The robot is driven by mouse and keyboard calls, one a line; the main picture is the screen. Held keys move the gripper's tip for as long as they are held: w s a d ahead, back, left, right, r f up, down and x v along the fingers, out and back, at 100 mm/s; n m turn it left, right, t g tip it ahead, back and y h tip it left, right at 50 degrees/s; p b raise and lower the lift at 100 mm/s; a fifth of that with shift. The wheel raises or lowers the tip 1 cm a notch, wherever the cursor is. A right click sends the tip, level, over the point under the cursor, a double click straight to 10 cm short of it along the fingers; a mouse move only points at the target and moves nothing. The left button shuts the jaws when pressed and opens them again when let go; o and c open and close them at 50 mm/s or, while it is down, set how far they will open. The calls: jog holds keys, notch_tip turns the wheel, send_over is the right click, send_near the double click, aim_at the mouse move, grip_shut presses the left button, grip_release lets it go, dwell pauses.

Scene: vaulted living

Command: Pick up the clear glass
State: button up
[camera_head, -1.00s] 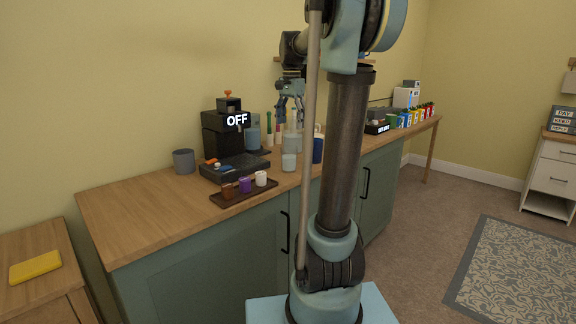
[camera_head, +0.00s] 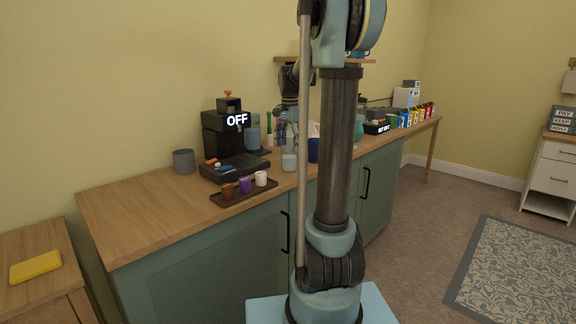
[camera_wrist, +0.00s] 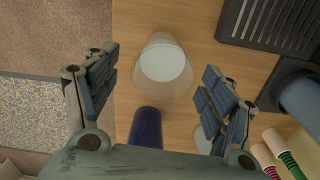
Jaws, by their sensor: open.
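The clear glass (camera_head: 289,162) stands upright on the wooden counter near its front edge, right of the black coffee machine. In the wrist view, I look down into the glass (camera_wrist: 166,66); its walls are see-through with a pale bottom. My gripper (camera_head: 284,132) points down above the counter, over and slightly behind the glass in the head view. In the wrist view, the gripper (camera_wrist: 158,88) is open and empty. Its fingers are wide apart, on either side of the glass in the picture; no contact shows.
A dark blue cup (camera_wrist: 146,128) stands close to the glass. The coffee machine (camera_head: 222,135) has a dark drip tray (camera_wrist: 270,22). A brown tray (camera_head: 243,194) with small cups lies in front. Green- and red-striped items (camera_wrist: 283,150) stand nearby.

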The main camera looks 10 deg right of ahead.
aim_at(289, 158)
jog(key=shift+w+a+f, duration=0.1)
jog(key=shift+f, duration=3.05)
jog(key=c, duration=1.4)
